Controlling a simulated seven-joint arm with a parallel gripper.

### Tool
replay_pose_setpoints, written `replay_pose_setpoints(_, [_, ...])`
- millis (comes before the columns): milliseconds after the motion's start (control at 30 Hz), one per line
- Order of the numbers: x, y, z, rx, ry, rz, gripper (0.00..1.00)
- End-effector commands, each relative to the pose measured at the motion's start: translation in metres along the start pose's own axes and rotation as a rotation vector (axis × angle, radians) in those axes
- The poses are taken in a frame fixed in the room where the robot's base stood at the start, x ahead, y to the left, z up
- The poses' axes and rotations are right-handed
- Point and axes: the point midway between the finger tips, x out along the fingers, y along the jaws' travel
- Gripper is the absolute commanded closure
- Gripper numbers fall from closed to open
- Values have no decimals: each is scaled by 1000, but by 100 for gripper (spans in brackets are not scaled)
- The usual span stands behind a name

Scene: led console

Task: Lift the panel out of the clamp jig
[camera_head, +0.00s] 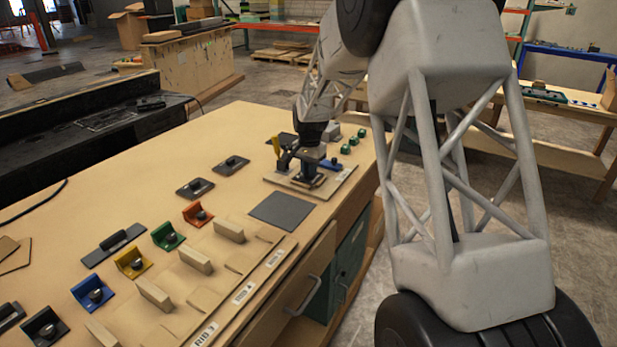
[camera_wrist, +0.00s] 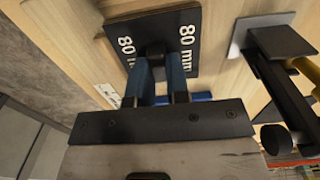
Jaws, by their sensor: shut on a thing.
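The panel (camera_wrist: 165,20) is a dark plate with white "80 mm" lettering and a dark knob in its middle. My gripper (camera_wrist: 163,82) is shut on that knob in the wrist view. In the head view my gripper (camera_head: 310,165) is over the wooden clamp jig (camera_head: 335,188) at the table's far right, and largely hides the panel. A toggle clamp (camera_wrist: 276,85) with a black arm and a yellow handle stands beside the panel, apart from it in the wrist view. I cannot tell whether the panel still touches the jig.
A dark flat plate (camera_head: 282,210) lies in front of the jig. Green knobbed pieces (camera_head: 352,141) stand behind it to the right. Several coloured brackets, including a red one (camera_head: 198,214), and wooden blocks (camera_head: 229,230) fill the near left table. My arm blocks the right.

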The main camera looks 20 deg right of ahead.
Motion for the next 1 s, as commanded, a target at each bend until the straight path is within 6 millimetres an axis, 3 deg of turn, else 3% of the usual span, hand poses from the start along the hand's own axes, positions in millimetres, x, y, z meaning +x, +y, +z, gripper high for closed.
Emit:
replay_pose_setpoints(367, [-8, 0, 0, 0, 1, -1, 100])
replay_pose_setpoints(633, [-36, 0, 0, 0, 2, -2, 100])
replay_pose_setpoints(1000, [-41, 32, 37, 0, 0, 0, 100])
